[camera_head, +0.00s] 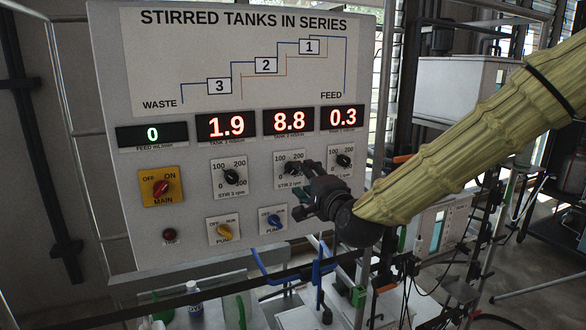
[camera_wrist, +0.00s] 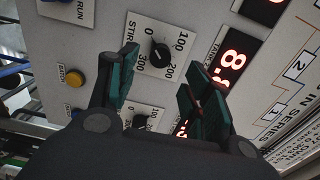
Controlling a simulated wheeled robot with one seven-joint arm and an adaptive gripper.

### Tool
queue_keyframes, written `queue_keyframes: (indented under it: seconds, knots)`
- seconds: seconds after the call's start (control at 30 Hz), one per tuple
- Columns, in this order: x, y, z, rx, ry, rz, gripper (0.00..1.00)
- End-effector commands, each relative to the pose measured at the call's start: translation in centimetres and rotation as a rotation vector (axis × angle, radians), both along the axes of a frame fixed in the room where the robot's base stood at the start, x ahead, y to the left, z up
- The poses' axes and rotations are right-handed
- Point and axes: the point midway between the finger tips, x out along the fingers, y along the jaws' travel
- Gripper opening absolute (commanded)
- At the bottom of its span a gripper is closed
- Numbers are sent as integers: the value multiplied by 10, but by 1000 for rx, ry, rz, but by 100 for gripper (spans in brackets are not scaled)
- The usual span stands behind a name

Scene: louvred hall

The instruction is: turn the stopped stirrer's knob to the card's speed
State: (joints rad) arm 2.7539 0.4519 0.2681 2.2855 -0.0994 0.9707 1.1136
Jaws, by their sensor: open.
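On the upright panel (camera_head: 110,90) are three black stirrer knobs: STIR 3 (camera_head: 232,176), STIR 2 (camera_head: 293,168) and STIR 1 (camera_head: 344,160). Each has a dial marked in rpm. My gripper (camera_head: 303,190) is in front of the panel, just below STIR 2 in the head view, and partly covers that dial plate. In the wrist view my gripper (camera_wrist: 163,78) is open and empty. The middle knob (camera_wrist: 160,55) shows beyond the gap between its fingers, apart from them. I cannot tell its exact pointer setting or which stirrer is stopped. No speed card is readable.
Red displays (camera_head: 227,125) read 1.9, 8.8 and 0.3; the green feed display (camera_head: 152,134) reads 0. A MAIN switch (camera_head: 161,187) and pump knobs (camera_head: 224,231) sit lower. A yellow button (camera_wrist: 75,77) is near the left finger in the wrist view.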

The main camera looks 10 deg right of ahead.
Motion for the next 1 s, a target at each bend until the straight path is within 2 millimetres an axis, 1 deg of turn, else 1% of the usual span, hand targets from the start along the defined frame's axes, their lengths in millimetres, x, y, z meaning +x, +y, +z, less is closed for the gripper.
queue_keyframes:
  seconds: [0.2,0.57,0.73,1.0]
  knots:
    - [23,5,0,-1,1,0,50]
    - [57,11,1,-2,0,0,50]
    - [58,11,-1,0,0,0,50]
    - [66,13,-1,0,0,-1,50]
